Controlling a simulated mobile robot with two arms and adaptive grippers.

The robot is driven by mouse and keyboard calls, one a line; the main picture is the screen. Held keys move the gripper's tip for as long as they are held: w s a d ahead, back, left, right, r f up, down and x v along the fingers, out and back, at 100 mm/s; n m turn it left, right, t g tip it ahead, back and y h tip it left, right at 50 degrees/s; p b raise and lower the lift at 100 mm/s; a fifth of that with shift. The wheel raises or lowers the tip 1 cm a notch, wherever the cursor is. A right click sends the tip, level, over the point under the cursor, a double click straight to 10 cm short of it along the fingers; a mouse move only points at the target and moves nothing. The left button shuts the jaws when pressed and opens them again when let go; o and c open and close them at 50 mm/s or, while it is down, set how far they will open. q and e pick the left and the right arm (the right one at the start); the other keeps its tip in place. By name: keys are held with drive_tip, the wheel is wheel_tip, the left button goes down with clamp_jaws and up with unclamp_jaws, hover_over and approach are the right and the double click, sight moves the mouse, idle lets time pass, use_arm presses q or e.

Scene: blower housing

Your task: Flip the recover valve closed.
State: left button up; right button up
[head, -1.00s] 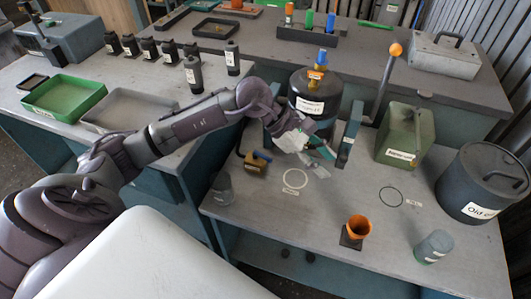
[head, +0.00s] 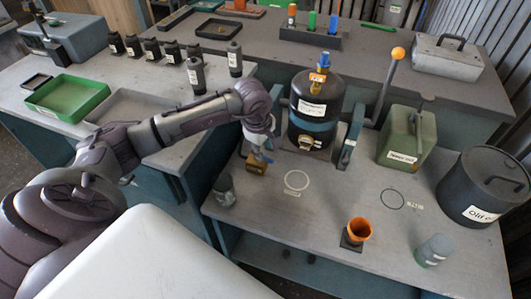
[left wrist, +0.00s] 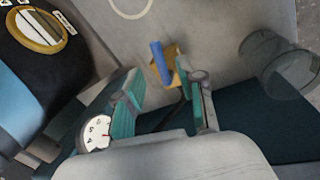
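A small brass valve block (head: 256,167) with a blue lever (head: 262,157) sits on the workbench left of the black tank (head: 312,105). I cannot read a label on it. My left gripper (head: 262,148) is just above and behind this valve, and its fingers are partly hidden in the head view. In the left wrist view the two teal fingers of my left gripper (left wrist: 160,78) are apart. The blue lever (left wrist: 159,62) shows between and beyond the fingertips, with the brass block (left wrist: 172,65) behind it. Contact cannot be told. My right gripper is not in view.
A grey cup (head: 224,189) stands left of the valve, and the tank stands close on its right. An orange funnel (head: 357,231), green can (head: 408,135) and dark drum (head: 484,185) are farther right. A dial gauge (left wrist: 97,133) shows near the fingers in the wrist view.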

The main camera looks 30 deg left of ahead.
sight(266, 157)
use_arm(q)
drive_tip(key=shift+w+f, duration=0.2)
drive_tip(key=shift+f, duration=0.65)
drive_tip(key=shift+w+f, duration=0.15)
drive_tip(key=shift+f, duration=0.65)
clamp_jaws()
